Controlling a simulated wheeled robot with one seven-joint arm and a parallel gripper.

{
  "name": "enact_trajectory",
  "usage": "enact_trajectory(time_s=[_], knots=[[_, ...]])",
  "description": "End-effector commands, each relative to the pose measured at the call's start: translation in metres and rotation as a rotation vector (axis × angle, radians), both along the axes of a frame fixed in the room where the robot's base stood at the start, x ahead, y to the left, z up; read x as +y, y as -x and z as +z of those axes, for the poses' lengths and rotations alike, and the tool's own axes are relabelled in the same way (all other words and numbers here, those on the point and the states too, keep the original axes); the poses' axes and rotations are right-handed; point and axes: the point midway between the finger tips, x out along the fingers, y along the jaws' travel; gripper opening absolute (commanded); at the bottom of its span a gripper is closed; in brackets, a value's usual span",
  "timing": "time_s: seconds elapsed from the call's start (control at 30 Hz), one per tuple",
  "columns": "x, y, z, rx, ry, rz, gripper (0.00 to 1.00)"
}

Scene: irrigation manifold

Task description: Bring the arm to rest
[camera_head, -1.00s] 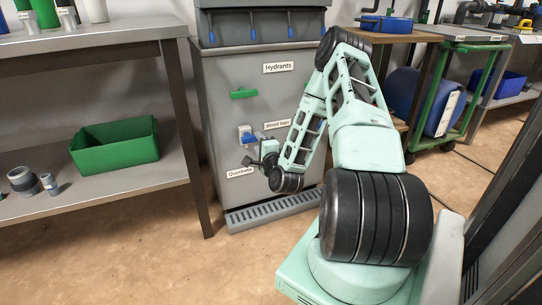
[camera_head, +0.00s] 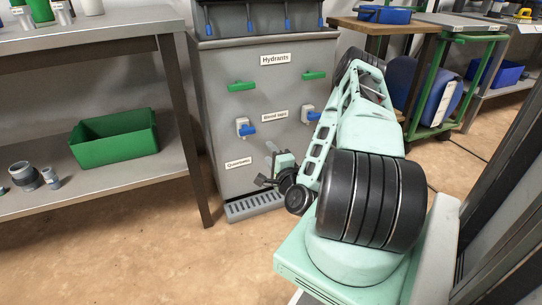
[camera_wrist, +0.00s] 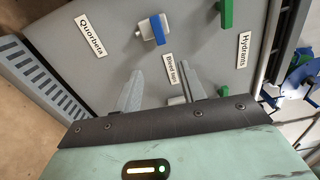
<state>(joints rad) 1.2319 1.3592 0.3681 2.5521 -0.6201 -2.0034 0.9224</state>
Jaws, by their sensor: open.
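My gripper (camera_head: 266,165) is in front of the lower part of the grey manifold cabinet (camera_head: 222,160) in the head view, with my arm folded back towards my base. In the wrist view my gripper (camera_wrist: 162,90) shows two grey fingers standing apart with nothing held between them. Beyond the fingers is the cabinet face (camera_wrist: 105,65), with a blue-handled tap (camera_wrist: 157,28) above them. I cannot tell the exact gap between the fingertips and the cabinet.
The cabinet has two green handles, left (camera_head: 241,86) and right (camera_head: 314,75), and two blue taps, left (camera_head: 246,128) and right (camera_head: 309,115). A drain grate (camera_head: 254,205) sits at its foot. A shelf bench (camera_head: 100,180) with a green bin (camera_head: 115,138) stands left. A green-framed cart (camera_head: 455,85) stands right.

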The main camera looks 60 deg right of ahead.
Motion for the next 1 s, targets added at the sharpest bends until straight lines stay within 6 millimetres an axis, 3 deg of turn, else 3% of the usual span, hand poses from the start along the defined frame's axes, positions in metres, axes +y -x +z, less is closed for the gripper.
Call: enact_trajectory(time_s=[0.4, 0.53, 0.67, 0.8, 1.0], knots=[[0.000, -0.001, 0.000, 0.003, 0.002, 0.004, 0.41], [0.019, -0.024, 0.006, 0.077, 0.051, 0.112, 0.41], [0.066, -0.067, 0.013, 0.256, 0.175, 0.353, 0.41], [0.134, -0.100, 0.021, 0.484, 0.370, 0.648, 0.41], [0.227, -0.106, 0.042, 0.762, 0.668, 1.016, 0.41]])
